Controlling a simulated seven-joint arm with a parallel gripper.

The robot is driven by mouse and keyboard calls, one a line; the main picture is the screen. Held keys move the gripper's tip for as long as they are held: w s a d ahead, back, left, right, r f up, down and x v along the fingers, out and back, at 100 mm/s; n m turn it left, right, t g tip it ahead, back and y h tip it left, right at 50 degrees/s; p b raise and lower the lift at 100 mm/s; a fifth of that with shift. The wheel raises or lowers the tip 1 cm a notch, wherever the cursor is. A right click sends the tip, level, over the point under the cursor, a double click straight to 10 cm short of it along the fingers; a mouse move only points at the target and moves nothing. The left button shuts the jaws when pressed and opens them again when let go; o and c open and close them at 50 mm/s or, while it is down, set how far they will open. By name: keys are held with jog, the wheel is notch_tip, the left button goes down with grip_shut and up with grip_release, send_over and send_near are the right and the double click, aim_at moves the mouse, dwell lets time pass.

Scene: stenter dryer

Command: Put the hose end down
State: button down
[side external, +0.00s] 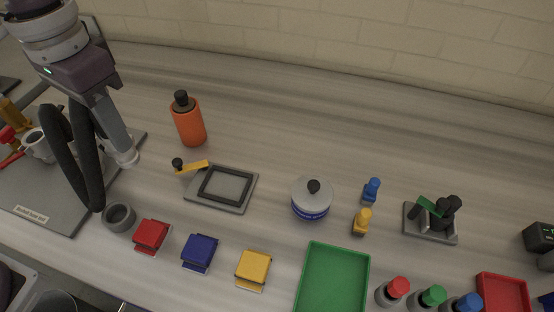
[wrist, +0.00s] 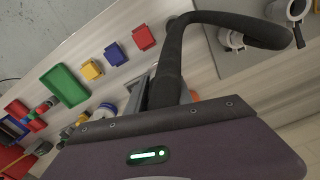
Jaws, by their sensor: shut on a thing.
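My gripper (side external: 92,98) is at the left of the side external view, above the bench, with its jaws shut on the black hose (side external: 85,165). The hose hangs from it in a narrow loop, its lowest bend just left of a grey ring-shaped cup (side external: 119,216). A grey tube with a pale tip (side external: 116,130) points down beside the hose; I cannot tell whether it is the hose end. In the wrist view the hose (wrist: 170,75) runs up from the jaws and bends right. The fingertips are mostly hidden by hose and housing.
A grey board (side external: 50,190) with fittings lies at left. An orange bottle (side external: 188,125) and a grey framed plate (side external: 222,187) stand nearby. Red (side external: 151,234), blue (side external: 200,250) and yellow (side external: 253,267) blocks line the front. A green tray (side external: 333,280) is further right. Bare bench lies behind.

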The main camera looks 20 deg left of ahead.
notch_tip(320, 180, down, 16)
jog(key=shift+r, duration=0.2)
dwell(0.4)
jog(key=shift+f, duration=0.1)
jog(key=c, duration=1.1)
grip_release()
notch_tip(320, 180, up, 12)
jog(key=shift+r, duration=0.15)
jog(key=s+a+r+n+t, duration=0.1)
jog(key=s+a+r+t, duration=0.1)
jog(key=s+a, duration=0.1)
jog(key=s+a+r+n+t, duration=0.1)
jog(key=s+a+r, duration=0.2)
jog(key=s, duration=0.2)
jog(key=s+a+r+n+t, duration=0.1)
jog(key=s+a+r+t, duration=0.1)
jog(key=s+a+r, duration=0.1)
jog(key=shift+s+a+t, duration=0.2)
jog(key=shift+s+t, duration=0.1)
jog(key=shift+s, duration=0.1)
